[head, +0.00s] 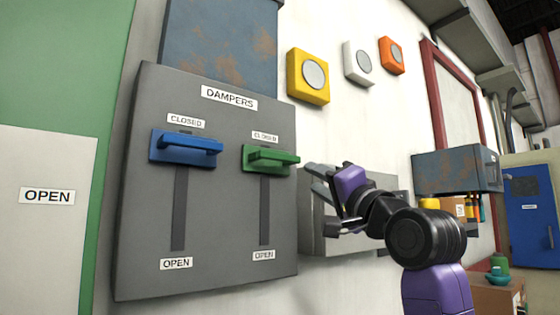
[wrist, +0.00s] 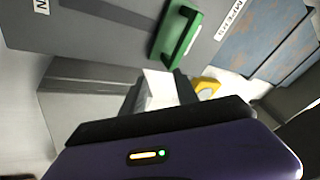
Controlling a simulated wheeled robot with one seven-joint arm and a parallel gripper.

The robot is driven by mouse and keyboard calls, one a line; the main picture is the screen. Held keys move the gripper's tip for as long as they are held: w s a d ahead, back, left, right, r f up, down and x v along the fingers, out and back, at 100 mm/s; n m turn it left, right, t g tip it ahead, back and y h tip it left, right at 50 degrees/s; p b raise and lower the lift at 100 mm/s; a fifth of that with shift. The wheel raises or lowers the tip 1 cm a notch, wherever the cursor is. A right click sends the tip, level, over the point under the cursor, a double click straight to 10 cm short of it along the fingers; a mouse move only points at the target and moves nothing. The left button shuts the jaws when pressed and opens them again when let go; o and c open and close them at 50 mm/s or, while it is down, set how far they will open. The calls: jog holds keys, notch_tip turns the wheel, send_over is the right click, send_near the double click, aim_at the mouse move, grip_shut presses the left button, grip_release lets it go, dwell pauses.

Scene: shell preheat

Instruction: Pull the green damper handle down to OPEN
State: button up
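The green damper handle (head: 270,159) is at the top of the right slot on the grey DAMPERS panel (head: 222,200), just under a CLOSED label. An OPEN label (head: 263,255) is at the bottom of that slot. My gripper (head: 312,175) is just right of the green handle, apart from it. In the wrist view, the green handle (wrist: 178,40) is beyond the fingertips. My gripper (wrist: 160,85) is open there, with an empty gap between its dark fingers.
A blue handle (head: 186,148) is at the top of the left slot, by its CLOSED label. A grey box (head: 318,225) is on the wall behind my gripper. Yellow (head: 308,76), white and orange wall units are above. A rusty blue duct (head: 220,45) tops the panel.

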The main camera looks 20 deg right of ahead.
aim_at(282, 157)
notch_tip(282, 157, up, 8)
jog(key=s+a+m+g+y, duration=0.2)
jog(key=a+g, duration=0.1)
jog(key=w+a+m+p, duration=0.1)
jog(key=w, duration=0.1)
jog(key=w+a+f+g+p, duration=0.1)
jog(key=w, duration=0.1)
jog(key=w+a+f+m+g+p, duration=0.1)
jog(key=w, duration=0.1)
jog(key=shift+w+f+m+p, duration=0.25)
jog(key=shift+w+m+p, duration=0.05)
jog(key=shift+w, duration=0.05)
jog(key=shift+w+a+f, duration=0.1)
jog(key=shift+w+a, duration=0.05)
jog(key=shift+w, duration=0.25)
jog(key=shift+c, duration=0.3)
grip_shut()
dwell(0.4)
